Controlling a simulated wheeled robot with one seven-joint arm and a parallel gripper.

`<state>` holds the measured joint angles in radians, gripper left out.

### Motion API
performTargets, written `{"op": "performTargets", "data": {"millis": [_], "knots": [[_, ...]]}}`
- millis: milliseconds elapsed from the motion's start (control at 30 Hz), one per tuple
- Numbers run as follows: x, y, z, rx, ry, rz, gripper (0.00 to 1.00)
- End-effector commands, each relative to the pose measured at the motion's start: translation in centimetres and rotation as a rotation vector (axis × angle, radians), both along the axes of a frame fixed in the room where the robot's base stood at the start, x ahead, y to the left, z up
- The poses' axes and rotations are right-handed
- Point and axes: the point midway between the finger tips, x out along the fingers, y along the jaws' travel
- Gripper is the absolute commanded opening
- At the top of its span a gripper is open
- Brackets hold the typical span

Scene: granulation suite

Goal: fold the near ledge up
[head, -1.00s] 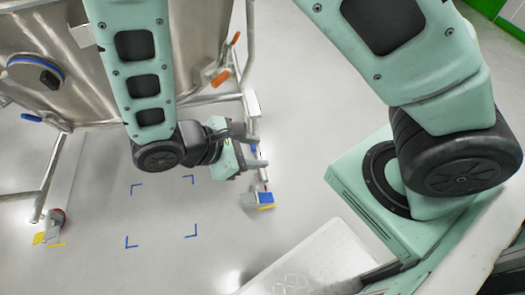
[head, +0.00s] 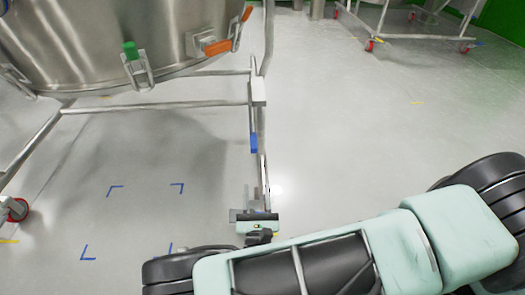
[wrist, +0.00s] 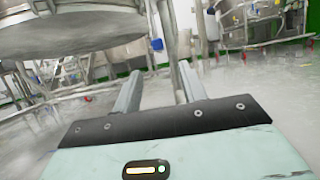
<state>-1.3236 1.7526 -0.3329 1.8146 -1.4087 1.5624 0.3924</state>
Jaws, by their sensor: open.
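No ledge can be made out for certain in either view. The nearest candidate part is the steel frame (head: 160,107) under the large steel vessel (head: 110,45). A pale plate (head: 258,90) and a blue piece (head: 254,143) sit on its right-hand post. My gripper (head: 256,192) is low over the floor, pointing away towards this post, below the blue piece in the picture. A steel post (wrist: 172,55) stands beyond the fingers. My wrist hides the post's foot.
A red caster (head: 15,210) is at the left. Blue corner marks (head: 177,187) are on the floor. The floor to the right (head: 350,130) is clear; wheeled frames stand farther back.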

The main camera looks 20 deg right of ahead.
Motion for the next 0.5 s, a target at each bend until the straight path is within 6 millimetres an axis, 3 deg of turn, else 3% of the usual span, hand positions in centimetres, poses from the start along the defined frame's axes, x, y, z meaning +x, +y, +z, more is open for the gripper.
{"op": "performTargets", "data": {"millis": [67,267,500], "knots": [[0.2,0.3,-0.7,-0.015,-0.005,0.027,0.42],[1.8,-0.2,0.0,-0.015,-0.008,0.029,0.42],[6.0,-1.7,1.6,-0.014,-0.007,0.026,0.42]]}}
